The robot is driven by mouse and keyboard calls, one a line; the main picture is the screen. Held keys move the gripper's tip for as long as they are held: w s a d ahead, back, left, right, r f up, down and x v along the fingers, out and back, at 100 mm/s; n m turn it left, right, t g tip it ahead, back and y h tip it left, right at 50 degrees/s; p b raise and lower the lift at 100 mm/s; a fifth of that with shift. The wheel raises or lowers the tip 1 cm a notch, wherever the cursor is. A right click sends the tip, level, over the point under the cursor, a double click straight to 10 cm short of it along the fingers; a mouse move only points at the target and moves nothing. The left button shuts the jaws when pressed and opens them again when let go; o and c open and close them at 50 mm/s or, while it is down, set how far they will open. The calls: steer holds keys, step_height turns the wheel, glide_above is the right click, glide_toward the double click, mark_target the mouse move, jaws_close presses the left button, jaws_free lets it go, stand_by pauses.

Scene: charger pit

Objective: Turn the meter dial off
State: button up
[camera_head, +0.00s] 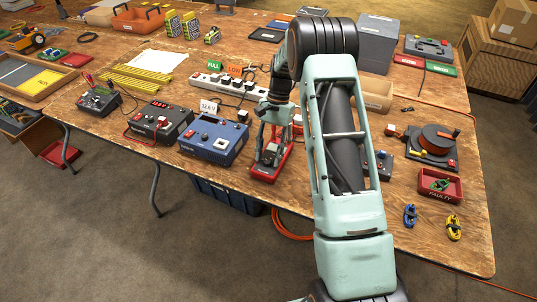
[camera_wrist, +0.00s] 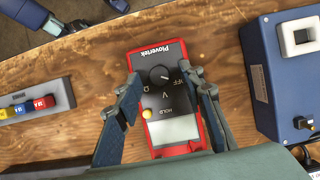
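The red meter (camera_wrist: 178,137) lies on the wooden table, with "Plovertek" at its top end. It also shows in the head view (camera_head: 264,171), partly covered by my gripper (camera_head: 272,135). Its round black dial (camera_wrist: 161,77) has OFF, V and Ω printed around it; I cannot tell for sure which mark its pointer faces. Below it are a yellow button (camera_wrist: 146,113), HOLD and a pale screen (camera_wrist: 173,130). In the wrist view my gripper (camera_wrist: 164,75) is open, one finger on each side of the dial, apart from it. Finger height above the meter is unclear.
A blue power unit (camera_head: 213,140) stands close beside the meter; it is at right in the wrist view (camera_wrist: 285,80). A grey block with coloured buttons (camera_wrist: 35,104) lies at left there. A power strip (camera_head: 228,86) is behind.

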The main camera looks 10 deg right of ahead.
steer(key=v, duration=1.2)
steer(key=shift+s, duration=0.1)
